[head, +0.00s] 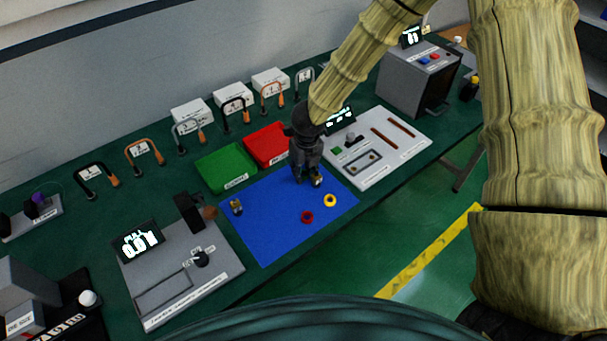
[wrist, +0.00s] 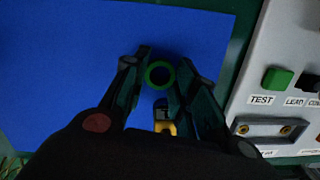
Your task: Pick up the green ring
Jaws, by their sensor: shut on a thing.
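The green ring (wrist: 149,75) shows in the wrist view between the two fingers of my gripper (wrist: 164,62), above or on the blue mat (wrist: 70,60). My gripper is shut on the ring. In the head view my gripper (head: 307,180) points down over the right part of the blue mat (head: 260,235), and the ring cannot be made out there. Whether the ring touches the mat is unclear. A small yellow and dark piece (wrist: 165,120) shows between the fingers, nearer the palm in the wrist picture.
A red ring (head: 307,217) and a yellow ring (head: 330,200) lie on the mat. A small brass-coloured part (head: 236,206) lies at its left. Green (head: 225,167) and red (head: 267,145) trays stand behind. A test panel (head: 390,155) stands right, a grey device (head: 180,285) left.

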